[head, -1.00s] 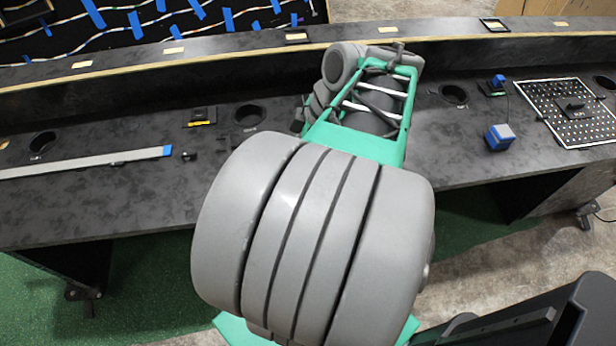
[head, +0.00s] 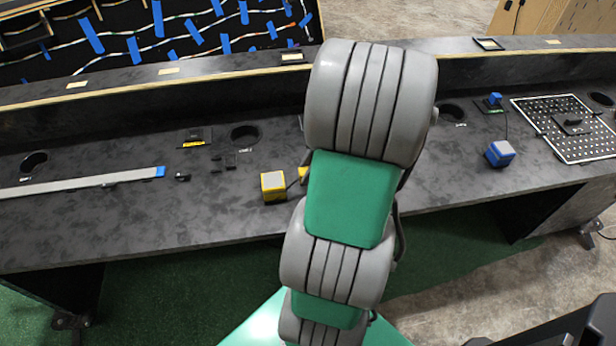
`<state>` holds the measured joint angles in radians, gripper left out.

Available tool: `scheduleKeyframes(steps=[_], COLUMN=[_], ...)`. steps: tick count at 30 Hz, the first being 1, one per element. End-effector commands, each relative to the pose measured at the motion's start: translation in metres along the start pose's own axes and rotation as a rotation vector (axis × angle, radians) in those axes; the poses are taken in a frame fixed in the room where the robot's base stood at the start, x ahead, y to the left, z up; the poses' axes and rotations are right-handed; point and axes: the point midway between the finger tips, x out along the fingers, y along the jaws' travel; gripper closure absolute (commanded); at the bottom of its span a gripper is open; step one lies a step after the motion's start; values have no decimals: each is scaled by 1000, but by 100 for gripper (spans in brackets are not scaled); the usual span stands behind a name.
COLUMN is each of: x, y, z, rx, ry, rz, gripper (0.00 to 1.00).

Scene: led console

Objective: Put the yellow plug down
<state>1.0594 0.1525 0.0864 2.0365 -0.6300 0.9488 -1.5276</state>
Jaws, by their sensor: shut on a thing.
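A yellow box with a grey top (head: 272,186) sits near the front edge of the dark console desk (head: 110,215), just left of my arm. A small yellow piece (head: 303,173) shows right of it at the arm's edge, mostly hidden behind my arm; a dark cable seems to run between the two. I cannot tell whether this piece is the yellow plug or whether it is held. My gripper is hidden behind my own grey and green arm. A black plate with a yellow mark (head: 194,138) lies farther back on the left.
A blue box (head: 500,153) and blue plug (head: 495,99) joined by a cable are on the right, near a perforated panel (head: 575,128). A grey strip (head: 85,185) lies on the left. Round holes (head: 245,134) sit along the desk. The front left desk is clear.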

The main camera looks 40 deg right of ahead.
Motion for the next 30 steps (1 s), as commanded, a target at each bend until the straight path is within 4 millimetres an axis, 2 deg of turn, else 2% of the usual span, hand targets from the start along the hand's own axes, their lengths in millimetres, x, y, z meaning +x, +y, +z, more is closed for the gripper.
scheduleKeyframes(steps=[3,5,14,15,23,30], x=[20,27,31,32,30,29], y=[-1,-1,-1,-1,-1,-1], z=[8,11,13,13,12,12], rx=[2,1,1,1,1,1], ry=[2,1,0,0,0,0], rz=[-4,-3,0,0,-1,0], gripper=[100,100,100,73,52,52])
